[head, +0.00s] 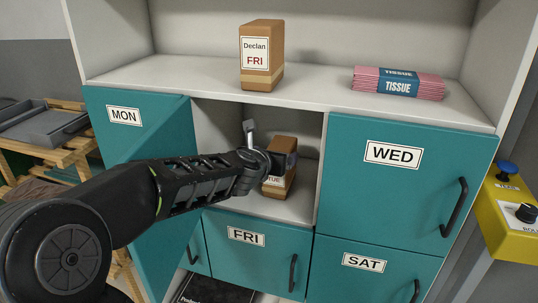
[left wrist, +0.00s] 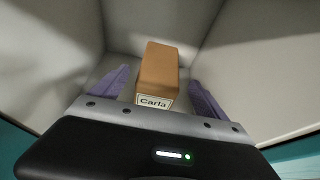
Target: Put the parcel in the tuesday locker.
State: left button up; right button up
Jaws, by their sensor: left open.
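The parcel (head: 281,187) is a small brown box standing upright inside an open compartment (head: 298,205) between the MON and WED lockers. Its label reads TUE in the head view, and the name Carla shows on the parcel in the left wrist view (left wrist: 159,72). My left gripper (head: 268,150) reaches into this compartment and is open. In the left wrist view its purple fingers (left wrist: 162,92) are on either side of the parcel, with gaps between. My arm and gripper hide part of the parcel in the head view. My right gripper is not in view.
A teal door (head: 165,225) stands swung open at the left, below my arm. MON (head: 124,115), WED (head: 393,154), FRI (head: 246,236) and SAT (head: 363,262) labels show. A Declan FRI parcel (head: 262,55) and a tissue pack (head: 398,84) sit on the shelf above.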

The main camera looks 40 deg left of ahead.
pick_arm(q)
jog(key=v, duration=0.4)
jog(key=shift+s+d+r+p, duration=0.1)
jog(key=shift+s+p, duration=0.15)
jog(key=shift+p, duration=0.15)
dwell(0.4)
